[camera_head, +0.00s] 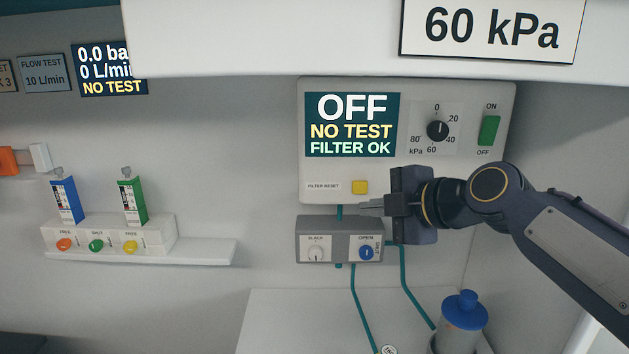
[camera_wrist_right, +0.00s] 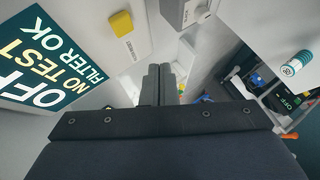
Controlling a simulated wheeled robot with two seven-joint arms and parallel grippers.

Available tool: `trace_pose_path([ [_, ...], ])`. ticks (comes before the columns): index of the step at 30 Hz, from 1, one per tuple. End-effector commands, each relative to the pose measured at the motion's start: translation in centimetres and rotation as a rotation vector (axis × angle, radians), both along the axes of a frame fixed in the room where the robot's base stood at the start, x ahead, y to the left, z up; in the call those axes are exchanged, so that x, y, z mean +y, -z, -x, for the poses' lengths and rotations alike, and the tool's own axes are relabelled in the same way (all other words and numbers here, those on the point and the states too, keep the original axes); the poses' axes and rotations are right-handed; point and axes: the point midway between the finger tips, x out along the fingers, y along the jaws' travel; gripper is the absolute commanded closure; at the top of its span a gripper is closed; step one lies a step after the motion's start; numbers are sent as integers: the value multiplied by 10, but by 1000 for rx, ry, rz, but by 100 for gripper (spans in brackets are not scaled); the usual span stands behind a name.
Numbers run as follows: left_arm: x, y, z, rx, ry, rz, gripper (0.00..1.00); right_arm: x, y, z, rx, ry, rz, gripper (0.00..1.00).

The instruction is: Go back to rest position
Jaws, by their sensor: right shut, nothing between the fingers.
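My right gripper (camera_head: 372,205) is in front of the wall panel (camera_head: 457,175), just below its yellow filter reset button (camera_head: 360,187). Its fingers are together and hold nothing. In the right wrist view the closed fingers (camera_wrist_right: 160,82) point away from the camera, with the yellow button (camera_wrist_right: 121,23) to their upper left. My right arm (camera_head: 580,245) comes in from the right edge of the head view. My left gripper is not in view.
The panel screen (camera_head: 350,125) reads OFF, NO TEST, FILTER OK. A blue-capped canister (camera_head: 461,318) stands below the forearm. A shelf (camera_head: 200,253) with flowmeters is at left.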

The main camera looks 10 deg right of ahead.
Motion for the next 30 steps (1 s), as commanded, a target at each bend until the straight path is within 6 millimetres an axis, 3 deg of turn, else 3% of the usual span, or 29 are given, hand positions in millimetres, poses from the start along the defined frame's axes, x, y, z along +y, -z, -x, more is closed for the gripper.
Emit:
trace_pose_path([
  [4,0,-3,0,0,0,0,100,0,9,12,61,36,-59,100],
  [8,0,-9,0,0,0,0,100,0,38,48,244,164,-240,100],
  [15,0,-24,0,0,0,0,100,5,126,146,697,605,-699,100],
  [21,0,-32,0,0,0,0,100,13,189,212,951,982,-992,100],
  [25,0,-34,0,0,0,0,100,17,211,235,1026,1134,-1092,100],
  [30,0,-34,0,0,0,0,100,18,220,243,1052,1196,-1133,100],
])
